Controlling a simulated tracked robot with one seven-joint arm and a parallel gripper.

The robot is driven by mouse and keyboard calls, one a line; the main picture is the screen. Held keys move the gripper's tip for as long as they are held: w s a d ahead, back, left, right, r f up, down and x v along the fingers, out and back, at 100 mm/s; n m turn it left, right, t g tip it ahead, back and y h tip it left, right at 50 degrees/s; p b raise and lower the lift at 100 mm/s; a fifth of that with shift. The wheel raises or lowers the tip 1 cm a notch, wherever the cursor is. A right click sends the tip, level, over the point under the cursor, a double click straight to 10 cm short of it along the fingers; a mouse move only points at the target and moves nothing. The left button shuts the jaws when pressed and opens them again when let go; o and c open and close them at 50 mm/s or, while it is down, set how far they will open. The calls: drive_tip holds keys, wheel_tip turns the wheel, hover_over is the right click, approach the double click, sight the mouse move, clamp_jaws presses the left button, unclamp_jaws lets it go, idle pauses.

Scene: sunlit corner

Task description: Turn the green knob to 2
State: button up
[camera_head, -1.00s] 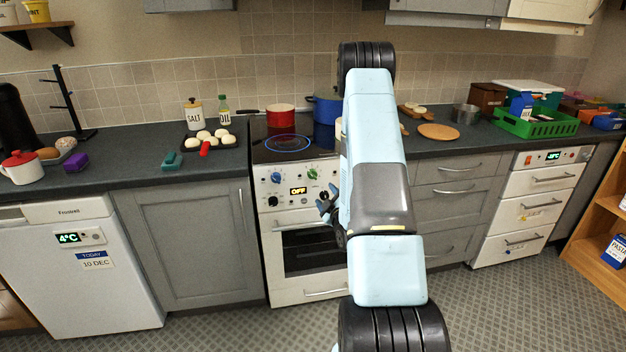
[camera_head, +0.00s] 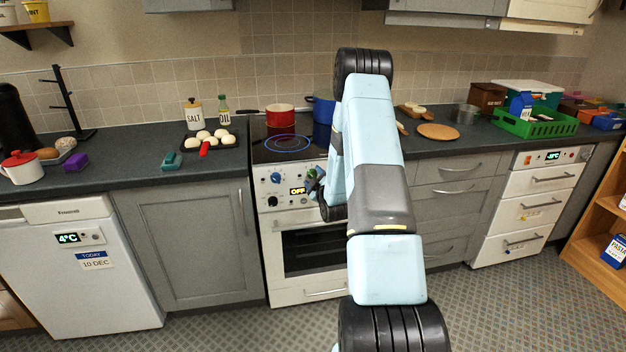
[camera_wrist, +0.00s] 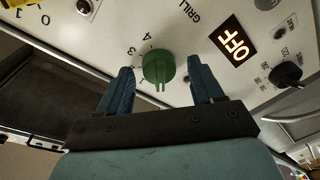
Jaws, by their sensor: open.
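The green knob (camera_wrist: 158,67) is on the white oven panel (camera_wrist: 185,25) in the wrist view. Its grip ridge points toward the bottom of the picture, and printed numbers curve along its left side. My gripper (camera_wrist: 160,64) is open, with one blue finger on each side of the knob. Gaps show between the fingers and the knob, and I cannot see any contact. In the head view my gripper (camera_head: 314,186) is at the stove's front panel. Only part of the green knob (camera_head: 311,173) shows there.
A lit OFF display (camera_wrist: 233,40) and a black knob (camera_wrist: 286,74) are to the right in the wrist view. A blue knob (camera_head: 276,178) sits left on the panel. A red pot (camera_head: 281,115) and blue pot (camera_head: 323,110) stand on the hob above.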

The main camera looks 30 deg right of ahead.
drive_tip(key=shift+w, duration=0.15)
drive_tip(key=c, duration=1)
